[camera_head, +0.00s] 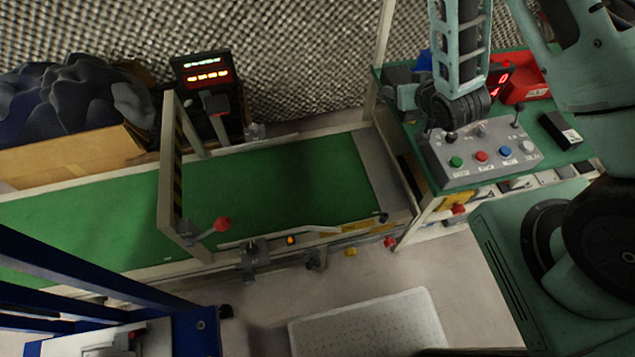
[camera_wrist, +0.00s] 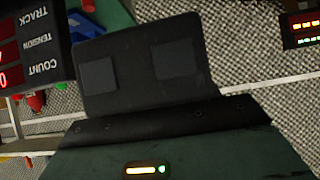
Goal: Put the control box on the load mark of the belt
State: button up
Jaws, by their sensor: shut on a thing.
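My gripper (camera_head: 406,94) is at the upper right in the head view, over the back left of the green-topped bench. It is shut on a dark grey boxy thing (camera_head: 398,76), which I take as the control box. In the wrist view a dark flat panel (camera_wrist: 135,95) with two squarish patches fills the middle; I cannot tell box from finger there. My arm hides part of the grip. The belt (camera_head: 290,185) is green and lies left of the bench, with its near end by the bench. I cannot make out a load mark on it.
A grey button console (camera_head: 482,158) with small levers stands at the bench's front. A small black box (camera_head: 561,130) and red bin (camera_head: 520,85) are on the bench. A striped gate frame (camera_head: 172,165) crosses the belt, with a lit display (camera_head: 205,72) behind. The belt surface right of it is clear.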

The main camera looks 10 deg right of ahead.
jog(key=w+a+f+n+g+y+b, duration=0.1)
jog(key=w+a+f+n+y+b, duration=0.1)
jog(key=f+b, duration=1)
jog(key=w+a+f+n+g+y+b, duration=0.1)
jog(key=w+a+f+n+y+b, duration=0.1)
jog(key=a+f+b, duration=0.5)
jog(key=w+a+f+n+g+y+b, duration=0.1)
jog(key=a+f+n+y+b, duration=0.3)
jog(key=f+b, duration=1.5)
jog(key=shift+w+a+f+n, duration=0.2)
jog(key=shift+w+f, duration=0.1)
jog(key=shift+f, duration=0.3)
jog(key=shift+w+a+f+n, duration=0.2)
jog(key=shift+w+f, duration=0.1)
jog(key=shift+f, duration=0.3)
jog(key=shift+w+a+f+n, duration=0.2)
jog(key=shift+w+f, duration=0.1)
jog(key=shift+f, duration=0.3)
jog(key=shift+f, duration=0.15)
jog(key=o, duration=1.3)
